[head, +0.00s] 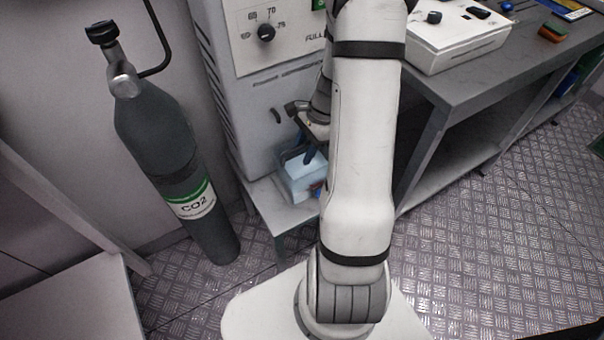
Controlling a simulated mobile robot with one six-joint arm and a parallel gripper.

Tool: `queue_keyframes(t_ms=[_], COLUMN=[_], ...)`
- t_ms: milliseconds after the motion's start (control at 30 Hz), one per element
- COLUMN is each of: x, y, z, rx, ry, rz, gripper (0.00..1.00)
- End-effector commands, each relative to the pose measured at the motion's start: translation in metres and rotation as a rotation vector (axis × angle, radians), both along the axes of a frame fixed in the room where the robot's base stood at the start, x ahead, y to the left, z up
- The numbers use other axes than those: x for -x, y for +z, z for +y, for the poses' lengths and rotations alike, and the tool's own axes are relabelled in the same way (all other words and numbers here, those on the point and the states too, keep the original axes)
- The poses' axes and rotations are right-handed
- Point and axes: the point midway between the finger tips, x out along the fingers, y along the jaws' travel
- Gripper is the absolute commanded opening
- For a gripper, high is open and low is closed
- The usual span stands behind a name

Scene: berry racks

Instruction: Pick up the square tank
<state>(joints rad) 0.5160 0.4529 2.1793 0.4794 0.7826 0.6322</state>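A pale blue, box-shaped tank (299,184) is on a low grey stand in front of the white machine, just left of my arm. My gripper (304,156) is at the upper part of the tank, with dark finger parts against or just in front of it. I cannot tell whether they touch it. My white arm hides the right side of the tank and much of the gripper, so I cannot see whether the fingers are open or shut.
The white machine (266,85) with a dial rises behind the tank. A dark CO2 cylinder (165,150) stands to the left. A grey workbench (480,85) holding a white device (455,35) is on the right. The patterned metal floor (500,240) at right is clear.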

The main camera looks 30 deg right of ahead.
Motion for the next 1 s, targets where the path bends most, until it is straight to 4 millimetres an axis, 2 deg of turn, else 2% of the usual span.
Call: queue_keyframes(t_ms=[967,1000], x=[0.0003,0.0003], y=[-0.0048,-0.0048], z=[-0.0003,-0.0003], rx=[0.0,0.0], ry=[0.0,0.0], rz=[0.0,0.0], gripper=[0.36,0.33])
